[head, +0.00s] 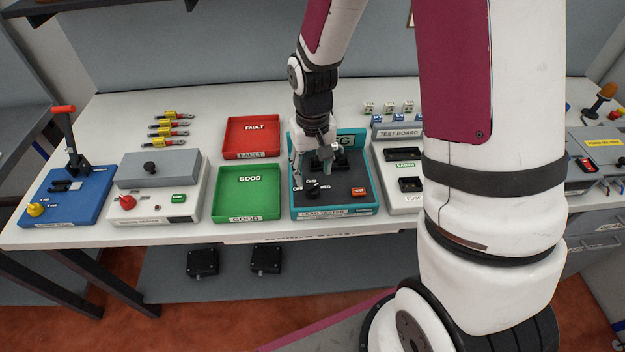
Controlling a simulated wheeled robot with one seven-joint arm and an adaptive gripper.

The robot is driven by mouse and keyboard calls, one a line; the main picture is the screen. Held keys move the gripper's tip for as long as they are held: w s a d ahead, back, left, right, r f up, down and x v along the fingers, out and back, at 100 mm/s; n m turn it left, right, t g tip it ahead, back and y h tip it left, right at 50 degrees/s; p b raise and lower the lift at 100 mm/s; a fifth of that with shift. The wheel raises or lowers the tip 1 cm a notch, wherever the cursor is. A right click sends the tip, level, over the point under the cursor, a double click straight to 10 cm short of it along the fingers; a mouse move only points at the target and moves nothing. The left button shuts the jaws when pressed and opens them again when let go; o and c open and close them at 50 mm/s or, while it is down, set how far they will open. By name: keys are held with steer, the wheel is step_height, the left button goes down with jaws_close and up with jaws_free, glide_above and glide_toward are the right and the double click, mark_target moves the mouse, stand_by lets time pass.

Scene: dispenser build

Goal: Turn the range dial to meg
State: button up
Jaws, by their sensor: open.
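The teal lead tester (334,210) stands on the bench in the middle of the head view. Its black range dial (313,189) sits on the dark front face, with OFF to its left, OHM above it and MEG to its right. The way the dial points is too small to tell. My gripper (309,172) is open, pointing down over the tester, just behind and above the dial in the picture. Whether it touches anything there I cannot tell. It hides part of the tester's back and its screen lettering.
A green GOOD tray (246,217) and a red FAULT tray (252,154) lie left of the tester. A fuse unit (403,201) and test board (397,132) stand to its right. Several yellow-and-red leads (170,127) lie at the back left.

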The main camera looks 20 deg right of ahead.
step_height(320, 180, up, 6)
steer(key=shift+f, duration=0.1)
stand_by(0.5)
step_height(320, 180, up, 14)
steer(key=t, duration=0.3)
glide_above(313, 186)
steer(key=s, duration=0.6)
steer(key=s+r+t, duration=0.2)
steer(key=s+r, duration=0.5)
steer(key=s, duration=0.4)
steer(key=shift+s+a+r+n+t, duration=0.25)
steer(key=shift+s+n+t, duration=0.05)
steer(key=shift+n, duration=0.1)
